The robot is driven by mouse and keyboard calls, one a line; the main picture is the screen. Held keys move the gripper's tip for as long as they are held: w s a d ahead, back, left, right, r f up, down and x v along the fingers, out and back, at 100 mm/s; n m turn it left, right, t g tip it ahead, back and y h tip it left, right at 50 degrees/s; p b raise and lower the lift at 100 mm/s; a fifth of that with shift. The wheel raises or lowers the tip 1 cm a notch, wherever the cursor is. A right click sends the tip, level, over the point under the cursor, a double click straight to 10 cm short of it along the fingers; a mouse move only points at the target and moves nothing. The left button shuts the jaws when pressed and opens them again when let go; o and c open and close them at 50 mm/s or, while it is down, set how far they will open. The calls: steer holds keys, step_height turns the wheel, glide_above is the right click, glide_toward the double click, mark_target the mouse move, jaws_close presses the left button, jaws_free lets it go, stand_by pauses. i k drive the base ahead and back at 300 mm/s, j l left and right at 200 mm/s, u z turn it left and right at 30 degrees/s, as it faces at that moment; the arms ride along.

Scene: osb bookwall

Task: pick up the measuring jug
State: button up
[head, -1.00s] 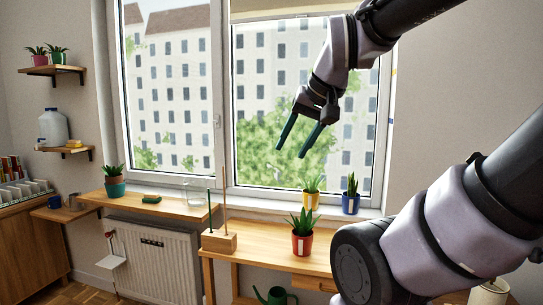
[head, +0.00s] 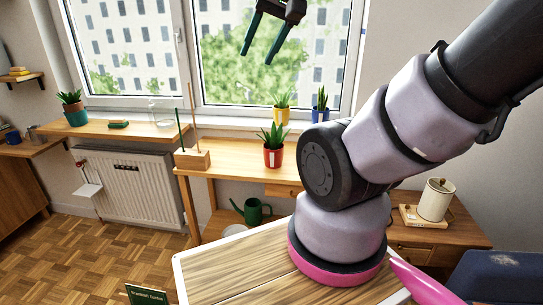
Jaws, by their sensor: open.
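A clear glass vessel (head: 160,113) stands on the wooden shelf board above the radiator, in front of the window. It may be the measuring jug, but it is faint and I cannot make out markings or a handle. My gripper (head: 258,54) is at the top of the head view, in front of the window. Its two dark green fingers are apart and point down, with nothing between them. It appears up and to the right of the vessel, well apart from it.
A wooden block with upright rods (head: 193,159) stands on the bench beside a red-potted plant (head: 273,156). Yellow (head: 282,114) and blue (head: 320,114) pots stand behind. A green watering can (head: 252,211) is lower down. Parquet floor (head: 110,240) is open at lower left.

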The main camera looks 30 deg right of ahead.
mark_target(162, 107)
steer(key=i+l+u, duration=0.4)
steer(key=l, duration=0.25)
steer(key=i+l+u, duration=0.15)
steer(key=l, duration=0.25)
steer(key=u, duration=1.2)
